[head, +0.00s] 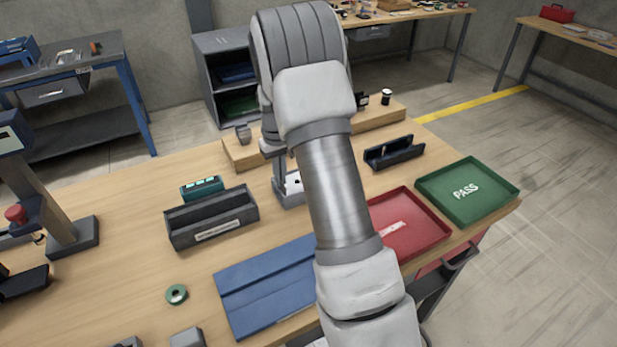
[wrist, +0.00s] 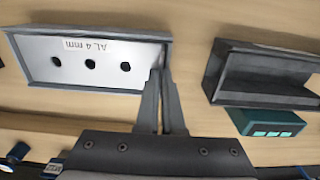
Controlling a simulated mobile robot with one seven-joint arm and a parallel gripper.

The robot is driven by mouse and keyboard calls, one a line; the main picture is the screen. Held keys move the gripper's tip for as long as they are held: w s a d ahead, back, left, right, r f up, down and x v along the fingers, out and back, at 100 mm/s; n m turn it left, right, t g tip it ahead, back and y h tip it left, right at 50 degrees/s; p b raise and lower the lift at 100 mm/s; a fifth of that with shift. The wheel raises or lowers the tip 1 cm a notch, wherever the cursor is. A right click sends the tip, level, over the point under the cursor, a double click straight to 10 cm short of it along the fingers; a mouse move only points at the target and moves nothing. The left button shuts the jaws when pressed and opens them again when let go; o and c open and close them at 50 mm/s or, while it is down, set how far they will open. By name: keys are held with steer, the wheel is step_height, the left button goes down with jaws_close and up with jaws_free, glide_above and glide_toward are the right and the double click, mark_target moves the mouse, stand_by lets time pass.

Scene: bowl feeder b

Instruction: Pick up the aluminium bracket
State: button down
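The aluminium bracket (wrist: 107,66) is a pale metal plate with three dark holes, grey edges and an "AL 4 mm" label. It fills the upper left of the wrist view. In the head view the bracket (head: 292,183) stands on the table, partly hidden by my arm. My gripper (wrist: 161,72) is at the bracket's right end in the wrist view. Its fingers are close together, with the bracket's end edge between their tips. I cannot tell whether the bracket is clear of the table.
A dark grey open bin (head: 213,221) and a green box (head: 202,188) stand left of the bracket. A wooden riser (head: 245,155) is behind. In front lies a blue mat (head: 255,290); right are a red tray (head: 440,232), a green PASS tray (head: 505,187) and a dark holder (head: 393,153).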

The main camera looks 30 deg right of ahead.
steer(key=shift+r, duration=0.15)
steer(key=shift+r, duration=0.6)
step_height(320, 180, up, 3)
steer(key=shift+w, duration=0.1)
steer(key=s+d+r, duration=0.2)
steer(key=s+r, duration=0.4)
steer(key=s, duration=0.5)
steer(key=shift+s+d+r+b, duration=0.25)
steer(key=shift+s+b, duration=0.05)
steer(key=shift+b, duration=0.1)
steer(key=shift+s, duration=0.1)
